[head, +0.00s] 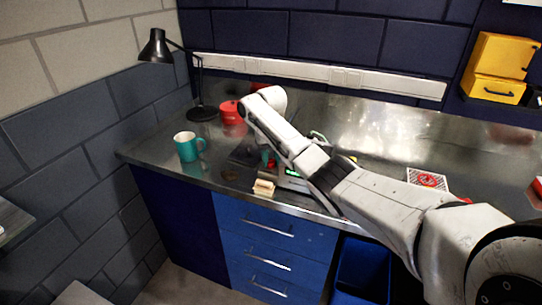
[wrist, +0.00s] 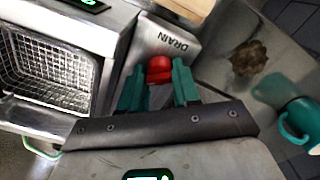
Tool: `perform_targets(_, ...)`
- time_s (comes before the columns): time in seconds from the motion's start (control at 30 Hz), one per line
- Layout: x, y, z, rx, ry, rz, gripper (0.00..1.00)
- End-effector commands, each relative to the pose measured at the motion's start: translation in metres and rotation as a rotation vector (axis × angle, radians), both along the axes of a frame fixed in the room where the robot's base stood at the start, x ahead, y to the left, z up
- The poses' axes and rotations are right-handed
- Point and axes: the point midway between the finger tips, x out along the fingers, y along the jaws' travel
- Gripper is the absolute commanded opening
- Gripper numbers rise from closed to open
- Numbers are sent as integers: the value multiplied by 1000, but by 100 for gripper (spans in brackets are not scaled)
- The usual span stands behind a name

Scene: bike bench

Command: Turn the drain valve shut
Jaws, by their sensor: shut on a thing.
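The drain valve's red handle (wrist: 158,68) sits beside a grey plate marked DRAIN (wrist: 172,42) in the wrist view. My gripper (wrist: 160,88) has its two teal fingers on either side of the red handle and is shut on it. The valve body beneath is partly hidden by the fingers. The metal machine (wrist: 118,28) stands to the left, with a wire basket (wrist: 45,75) inside and a green display (wrist: 88,3). In the head view my arm covers most of the machine, and a bit of red handle (head: 272,164) shows below the wrist.
A teal mug (head: 186,147), a red tin (head: 230,112) and a black lamp (head: 201,112) stand on the left of the metal bench. A small cream block (head: 264,187) and a brown lump (head: 231,175) lie near the front edge. A red-patterned item (head: 427,179) lies right.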

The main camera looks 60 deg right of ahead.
Motion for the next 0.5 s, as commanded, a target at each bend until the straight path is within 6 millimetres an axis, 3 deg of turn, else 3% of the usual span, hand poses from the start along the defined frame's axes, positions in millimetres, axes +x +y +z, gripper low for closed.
perform_targets(0.5, 1, 0, 2, 0, -1, 491, 1)
